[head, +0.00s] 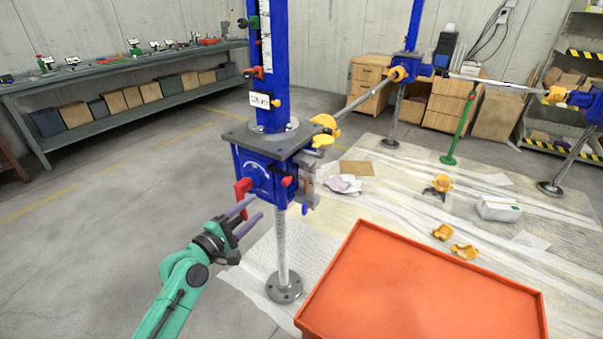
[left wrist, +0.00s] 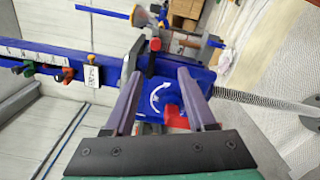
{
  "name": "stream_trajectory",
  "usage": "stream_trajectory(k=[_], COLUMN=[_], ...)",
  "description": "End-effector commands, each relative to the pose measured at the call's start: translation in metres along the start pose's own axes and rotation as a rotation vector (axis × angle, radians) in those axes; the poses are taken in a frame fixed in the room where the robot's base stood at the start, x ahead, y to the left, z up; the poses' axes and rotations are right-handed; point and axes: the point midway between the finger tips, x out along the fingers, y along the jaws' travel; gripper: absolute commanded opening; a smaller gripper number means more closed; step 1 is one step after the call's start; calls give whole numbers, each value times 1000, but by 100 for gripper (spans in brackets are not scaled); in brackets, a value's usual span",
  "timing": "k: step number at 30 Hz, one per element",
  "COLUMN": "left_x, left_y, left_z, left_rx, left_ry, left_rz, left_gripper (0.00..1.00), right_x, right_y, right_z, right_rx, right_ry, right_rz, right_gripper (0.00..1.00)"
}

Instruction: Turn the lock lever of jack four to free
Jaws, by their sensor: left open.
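The near blue jack (head: 262,165) stands upright on a threaded screw and round foot. Its label (head: 260,99) is too small to read, so I cannot tell its number. A red lever (head: 242,190) is on the left of its housing, beside a white curved arrow. In the left wrist view, the red lever (left wrist: 174,115) and curved arrow (left wrist: 158,98) appear between my fingers. My left gripper (head: 257,207) is open and empty, its purple fingers pointing at the housing, close below the lever. No contact is clear. My right gripper is out of view.
An orange-red tray or table top (head: 420,295) is at the front right. More blue jacks (head: 405,68) stand behind, joined by a grey bar (head: 358,104). Yellow parts (head: 442,232) lie on the sheeted floor. A workbench (head: 130,68) is at the back left. The grey floor at left is clear.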

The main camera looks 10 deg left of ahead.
Motion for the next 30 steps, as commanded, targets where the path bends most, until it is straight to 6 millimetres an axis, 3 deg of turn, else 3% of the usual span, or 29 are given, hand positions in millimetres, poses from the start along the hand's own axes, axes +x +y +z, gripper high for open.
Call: stream_trajectory(k=[5,13,18,23,29,30], left_x=[21,93,130,144,145,145], left_y=[6,6,2,3,2,2], left_z=[3,3,2,2,2,2], left_rx=[-12,-7,-7,-6,-6,-6], left_ry=[-7,-6,-5,-4,-4,-4], left_rz=[8,7,6,4,3,4], left_gripper=[56,56,56,56,56,52], right_x=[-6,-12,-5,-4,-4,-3], right_y=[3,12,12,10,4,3], right_z=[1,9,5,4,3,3], right_rx=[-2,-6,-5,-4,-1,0], right_ry=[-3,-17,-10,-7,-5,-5], right_rz=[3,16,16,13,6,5], right_gripper=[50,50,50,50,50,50])
